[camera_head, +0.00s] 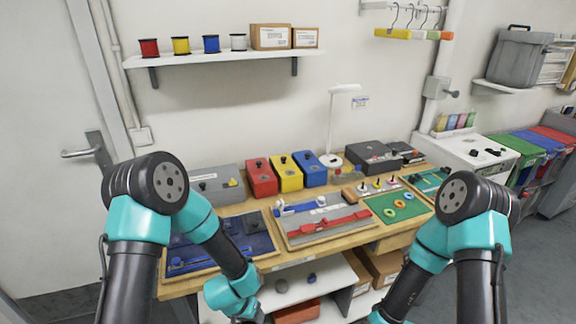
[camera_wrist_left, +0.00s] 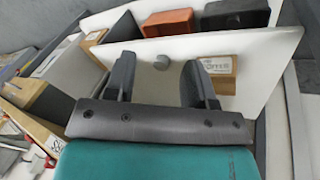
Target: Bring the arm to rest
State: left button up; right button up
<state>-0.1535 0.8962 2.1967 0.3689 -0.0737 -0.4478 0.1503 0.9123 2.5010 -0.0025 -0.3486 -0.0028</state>
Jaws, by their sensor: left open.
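My left arm (camera_head: 213,225) reaches down in front of the workbench in the head view, and its gripper is cut off by the bottom edge. In the left wrist view my left gripper (camera_wrist_left: 160,78) has its two dark fingers apart with nothing held between them. Beyond the fingers are white shelf boards (camera_wrist_left: 262,50) and a small grey round item (camera_wrist_left: 161,70), which appears between the fingertips but not gripped. My right arm (camera_head: 440,240) bends down at the right of the head view. Its gripper is out of the picture.
The workbench (camera_head: 283,261) carries a blue mat (camera_head: 205,251), a grey tray, a green mat and red, yellow and blue boxes. Below it are shelves with cardboard boxes (camera_head: 383,266). The left wrist view shows an orange box (camera_wrist_left: 168,22) and a dark box (camera_wrist_left: 235,14).

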pick_arm(q)
jog(key=s+a+f+n, duration=0.4)
jog(key=s+a, duration=0.7)
jog(key=s, duration=0.1)
jog(key=shift+a+f, duration=0.35)
jog(key=shift+a, duration=0.05)
